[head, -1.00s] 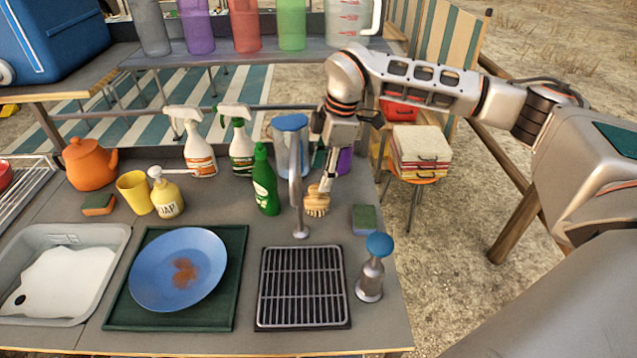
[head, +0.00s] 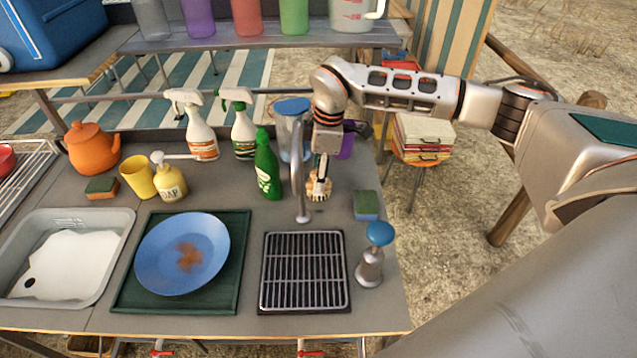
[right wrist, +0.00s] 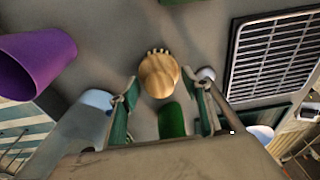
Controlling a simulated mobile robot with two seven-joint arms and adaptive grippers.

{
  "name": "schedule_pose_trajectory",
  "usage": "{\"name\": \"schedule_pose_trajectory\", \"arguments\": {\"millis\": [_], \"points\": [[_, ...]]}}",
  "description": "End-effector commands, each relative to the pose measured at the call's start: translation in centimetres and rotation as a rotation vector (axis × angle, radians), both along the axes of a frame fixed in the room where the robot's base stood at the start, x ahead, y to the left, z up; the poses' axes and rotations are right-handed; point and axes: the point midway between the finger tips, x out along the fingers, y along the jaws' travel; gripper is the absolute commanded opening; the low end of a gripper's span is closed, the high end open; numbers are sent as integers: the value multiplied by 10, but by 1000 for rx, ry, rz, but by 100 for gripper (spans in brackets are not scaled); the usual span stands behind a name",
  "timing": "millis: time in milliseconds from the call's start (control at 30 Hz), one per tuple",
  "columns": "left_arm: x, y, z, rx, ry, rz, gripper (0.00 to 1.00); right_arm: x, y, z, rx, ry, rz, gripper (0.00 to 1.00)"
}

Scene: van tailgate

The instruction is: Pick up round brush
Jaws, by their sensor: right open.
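The round brush (head: 318,188) has a tan wooden body with bristles along its edge. It rests on the grey counter behind the grate, beside the tap post. My right gripper (head: 322,172) is above it, pointing down, and partly covers it in the head view. In the right wrist view the brush (right wrist: 159,75) lies just beyond the fingertips, roughly centred between them. The right gripper (right wrist: 165,90) is open, with nothing between its fingers. My left gripper is not in view.
The tap (head: 299,180) and green bottle (head: 267,168) stand close left of the brush. A drain grate (head: 304,272) and blue plate (head: 182,253) lie in front.

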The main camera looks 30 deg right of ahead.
Motion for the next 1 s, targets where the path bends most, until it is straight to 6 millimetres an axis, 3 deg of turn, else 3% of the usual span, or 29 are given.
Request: {"name": "schedule_pose_trajectory", "arguments": {"millis": [200, 367, 733, 1000], "points": [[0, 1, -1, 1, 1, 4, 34, 0, 0, 0, 0, -1, 0, 45], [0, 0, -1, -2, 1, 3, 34, 0, 0, 0, 0, -1, 0, 5], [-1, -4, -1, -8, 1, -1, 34, 1, 0, 5, 1, -4, 0, 5], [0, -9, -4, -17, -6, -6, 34, 2, 0, 50, 0, -8, 1, 5]]}}
